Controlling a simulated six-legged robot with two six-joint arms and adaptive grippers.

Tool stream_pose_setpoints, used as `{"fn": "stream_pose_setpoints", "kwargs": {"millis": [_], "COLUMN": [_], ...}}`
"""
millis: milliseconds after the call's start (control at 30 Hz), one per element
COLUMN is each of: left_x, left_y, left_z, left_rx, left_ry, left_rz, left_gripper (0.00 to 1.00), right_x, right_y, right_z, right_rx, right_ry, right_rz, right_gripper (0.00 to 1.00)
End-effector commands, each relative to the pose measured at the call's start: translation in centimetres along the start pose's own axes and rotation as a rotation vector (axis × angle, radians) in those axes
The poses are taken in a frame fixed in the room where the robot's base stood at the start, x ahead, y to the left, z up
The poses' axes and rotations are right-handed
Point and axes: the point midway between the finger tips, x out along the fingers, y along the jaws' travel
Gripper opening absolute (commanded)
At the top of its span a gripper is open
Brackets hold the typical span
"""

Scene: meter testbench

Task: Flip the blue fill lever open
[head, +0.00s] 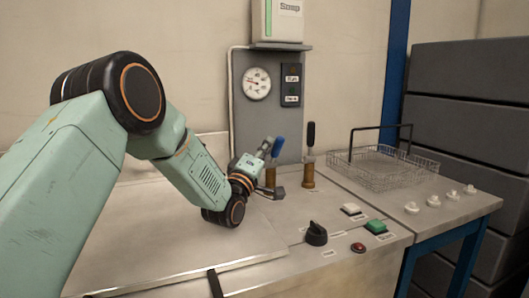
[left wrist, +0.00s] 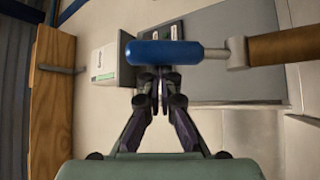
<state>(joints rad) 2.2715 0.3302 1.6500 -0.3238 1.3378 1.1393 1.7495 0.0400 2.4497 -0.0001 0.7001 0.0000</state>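The blue fill lever (head: 277,147) stands close to upright, leaning slightly, on a brass-coloured stem at the back of the bench. My left gripper (head: 264,147) is right beside the blue handle on its left. In the left wrist view the blue handle (left wrist: 165,53) lies across the picture just beyond the fingertips (left wrist: 160,78), with its stem to the right. The fingers are close together with nothing seen between them. The handle covers the tips, so contact cannot be told. My right gripper is not in view.
A black-handled lever (head: 311,135) stands just right of the blue one. A gauge panel (head: 258,115) is behind. A wire basket (head: 382,174), black knob (head: 316,234), green button (head: 376,227) and red button (head: 358,247) are to the right. The bench's front left is clear.

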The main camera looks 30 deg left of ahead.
Motion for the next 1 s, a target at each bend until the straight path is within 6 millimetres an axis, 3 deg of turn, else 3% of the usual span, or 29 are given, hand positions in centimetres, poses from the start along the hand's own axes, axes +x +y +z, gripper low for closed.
{"fn": "stream_pose_setpoints", "kwargs": {"millis": [400, 1000], "left_x": [-1.4, -1.6], "left_y": [-0.4, -0.5], "left_z": [1.4, 1.6], "left_rx": [-0.001, -0.002], "left_ry": [-0.003, -0.001], "left_rz": [-0.003, -0.003], "left_gripper": [0.0, 0.0], "right_x": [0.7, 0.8], "right_y": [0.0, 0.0], "right_z": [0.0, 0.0], "right_rx": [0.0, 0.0], "right_ry": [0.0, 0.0], "right_rz": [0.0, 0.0], "right_gripper": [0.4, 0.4]}}
